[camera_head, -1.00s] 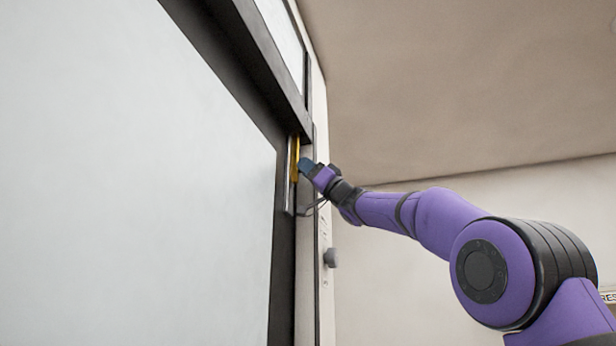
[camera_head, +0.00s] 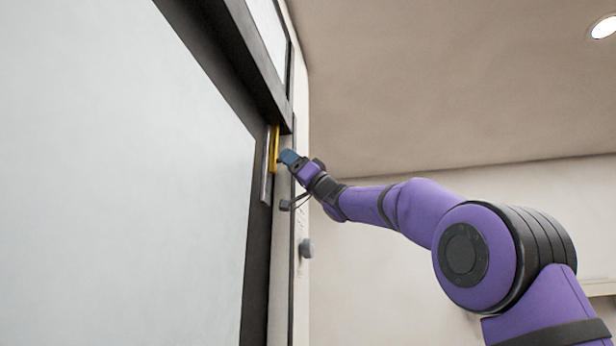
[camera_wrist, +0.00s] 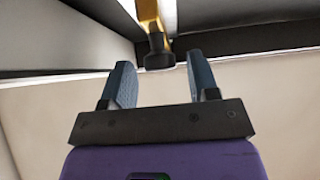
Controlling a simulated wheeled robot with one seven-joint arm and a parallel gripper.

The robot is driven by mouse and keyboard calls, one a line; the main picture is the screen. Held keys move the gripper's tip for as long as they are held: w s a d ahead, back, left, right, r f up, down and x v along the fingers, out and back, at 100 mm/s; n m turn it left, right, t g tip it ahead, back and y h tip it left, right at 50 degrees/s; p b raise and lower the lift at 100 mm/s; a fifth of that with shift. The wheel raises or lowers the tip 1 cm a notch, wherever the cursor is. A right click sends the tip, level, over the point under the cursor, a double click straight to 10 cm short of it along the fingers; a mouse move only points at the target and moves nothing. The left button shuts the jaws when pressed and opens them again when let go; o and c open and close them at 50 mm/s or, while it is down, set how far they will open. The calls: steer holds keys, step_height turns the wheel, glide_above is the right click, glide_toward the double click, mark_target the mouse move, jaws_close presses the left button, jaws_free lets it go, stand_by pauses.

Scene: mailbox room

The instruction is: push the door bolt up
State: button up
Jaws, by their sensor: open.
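The door bolt (camera_head: 273,150) is a yellow, brass-coloured bar near the top edge of the door (camera_head: 120,170), just under the dark frame. In the wrist view the bolt (camera_wrist: 147,12) ends in a dark round knob (camera_wrist: 158,52), which appears beyond my fingertips and between them across the picture. My gripper (camera_head: 283,157) is close to the right of the bolt in the head view. Its two blue-grey fingers stand apart with nothing between them in the wrist view (camera_wrist: 163,84). I cannot tell whether a finger touches the bolt.
The dark door frame (camera_head: 245,60) runs above the bolt. A silvery plate (camera_head: 266,188) lies along the door edge beside the bolt. A grey round knob (camera_head: 306,248) sticks out lower on the right. The room to the right is open up to the ceiling (camera_head: 440,80).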

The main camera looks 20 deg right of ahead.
steer(key=v, duration=0.8)
steer(key=shift+f, duration=0.2)
steer(key=shift+s+d+m+t+h, duration=0.2)
steer(key=shift+m+t+h, duration=0.1)
steer(key=shift+t, duration=0.1)
